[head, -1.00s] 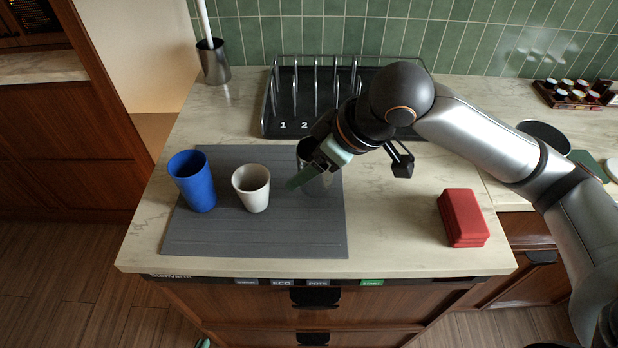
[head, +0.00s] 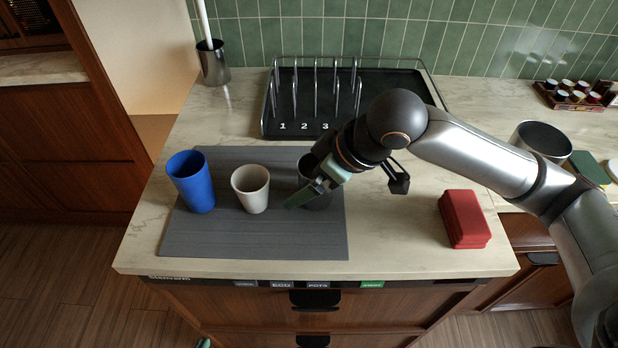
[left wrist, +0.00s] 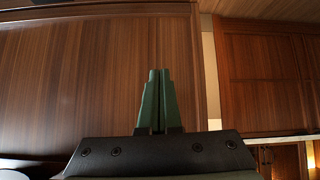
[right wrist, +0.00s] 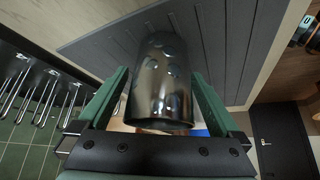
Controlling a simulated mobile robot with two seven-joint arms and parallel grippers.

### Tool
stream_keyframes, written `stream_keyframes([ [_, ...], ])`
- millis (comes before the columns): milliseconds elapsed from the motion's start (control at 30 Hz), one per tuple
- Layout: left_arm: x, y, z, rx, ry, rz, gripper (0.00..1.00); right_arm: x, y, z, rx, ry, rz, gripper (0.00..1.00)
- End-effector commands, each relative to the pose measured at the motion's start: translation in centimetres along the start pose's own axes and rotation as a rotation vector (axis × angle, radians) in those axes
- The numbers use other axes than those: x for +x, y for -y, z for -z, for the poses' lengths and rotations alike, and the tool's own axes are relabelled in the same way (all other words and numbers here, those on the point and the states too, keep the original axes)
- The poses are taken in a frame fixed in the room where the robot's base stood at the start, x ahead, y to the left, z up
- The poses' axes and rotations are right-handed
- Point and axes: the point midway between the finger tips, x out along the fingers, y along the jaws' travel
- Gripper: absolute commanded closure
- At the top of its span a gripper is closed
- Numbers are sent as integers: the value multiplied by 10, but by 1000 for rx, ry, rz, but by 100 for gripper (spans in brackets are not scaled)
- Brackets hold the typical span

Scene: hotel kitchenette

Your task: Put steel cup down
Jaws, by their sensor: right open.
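The steel cup (right wrist: 158,85) is dark and glossy with reflected spots. It is upright at the right side of the grey mat (head: 255,240), partly hidden by my right gripper in the head view (head: 306,163). My right gripper (head: 305,192) is open, and its green fingers are on either side of the cup in the right wrist view (right wrist: 162,88). Any slight contact is hard to tell. My left gripper (left wrist: 159,74) is shut and empty, with its green fingers together in front of wooden panels.
A blue cup (head: 192,183) and a cream cup (head: 251,190) stand on the mat, left of the steel cup. A black rack (head: 290,115) with numbered slots is behind. Bare counter separates mat and blocks.

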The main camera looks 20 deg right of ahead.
Motion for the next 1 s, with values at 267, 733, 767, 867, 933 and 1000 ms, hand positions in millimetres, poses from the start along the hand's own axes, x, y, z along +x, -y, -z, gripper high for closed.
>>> stream_keyframes([
  [267, -2, 1, 1, 1, 3, 3, 100, -20, -1, 3, 1, -2, -2, 0],
  [733, -14, 6, 9, -1, -6, 15, 100, -111, -1, 3, 1, -2, -3, 0],
  [767, -14, 6, 9, -1, -5, 15, 100, -114, 0, 3, 1, -2, -2, 0],
  [867, -15, 5, 9, -1, -4, 15, 100, -120, 0, 2, 1, 0, -2, 0],
  [933, -15, 5, 9, -1, -3, 15, 100, -122, 0, 2, 1, 0, -1, 0],
  [1000, -15, 5, 9, -1, -2, 15, 100, -123, 0, 2, 1, 0, -1, 0],
])
